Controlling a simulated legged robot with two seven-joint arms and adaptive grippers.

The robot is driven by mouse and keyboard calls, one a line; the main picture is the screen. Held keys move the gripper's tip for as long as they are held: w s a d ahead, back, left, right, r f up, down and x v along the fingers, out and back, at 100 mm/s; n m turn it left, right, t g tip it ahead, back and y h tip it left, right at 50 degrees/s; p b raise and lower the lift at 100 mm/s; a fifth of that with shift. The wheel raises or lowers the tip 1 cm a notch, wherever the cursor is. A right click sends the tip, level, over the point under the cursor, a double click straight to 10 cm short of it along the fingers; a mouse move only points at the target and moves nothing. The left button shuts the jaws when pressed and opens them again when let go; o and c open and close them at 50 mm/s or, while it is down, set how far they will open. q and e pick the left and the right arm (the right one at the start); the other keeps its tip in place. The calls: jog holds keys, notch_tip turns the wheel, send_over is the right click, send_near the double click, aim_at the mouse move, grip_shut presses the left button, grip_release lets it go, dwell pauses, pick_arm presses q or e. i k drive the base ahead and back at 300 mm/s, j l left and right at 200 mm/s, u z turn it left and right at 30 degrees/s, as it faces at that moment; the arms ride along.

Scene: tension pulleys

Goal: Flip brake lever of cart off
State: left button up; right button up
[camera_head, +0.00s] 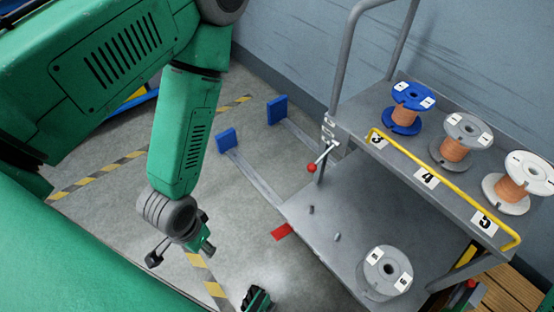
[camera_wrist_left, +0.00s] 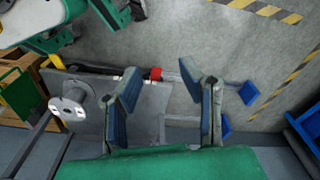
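The grey cart (camera_head: 310,215) stands at the right in the head view. Its brake lever (camera_head: 323,156), a thin rod with a red knob (camera_head: 311,168), slants down and left from a bracket on the upper shelf's left corner. My left gripper (camera_head: 182,250) hangs left of the lever, clearly apart from it. In the left wrist view its two blue-padded fingers (camera_wrist_left: 163,108) are spread with nothing between them. I cannot make out the lever there. A green and black tip (camera_head: 257,298) at the bottom of the head view looks like my right gripper; its opening is not clear.
Blue, grey and white spools stand on the upper shelf, beside a yellow rail (camera_head: 440,182). A grey spool (camera_head: 387,272) stands on the lower shelf. Floor rails end in blue stops (camera_head: 277,109). A red plate (camera_head: 282,231) lies by the cart. Floor left of the cart is mostly clear.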

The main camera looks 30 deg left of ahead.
aim_at(312, 167)
jog(key=u, duration=0.4)
jog(key=i+l+u, duration=0.15)
jog(key=i+j+z, duration=0.15)
jog(key=j+z, duration=0.15)
jog(key=z, duration=0.15)
jog(key=i+j+z, duration=0.1)
jog(key=j+z, duration=0.65)
jog(key=z, duration=0.15)
jog(key=i+j, duration=0.05)
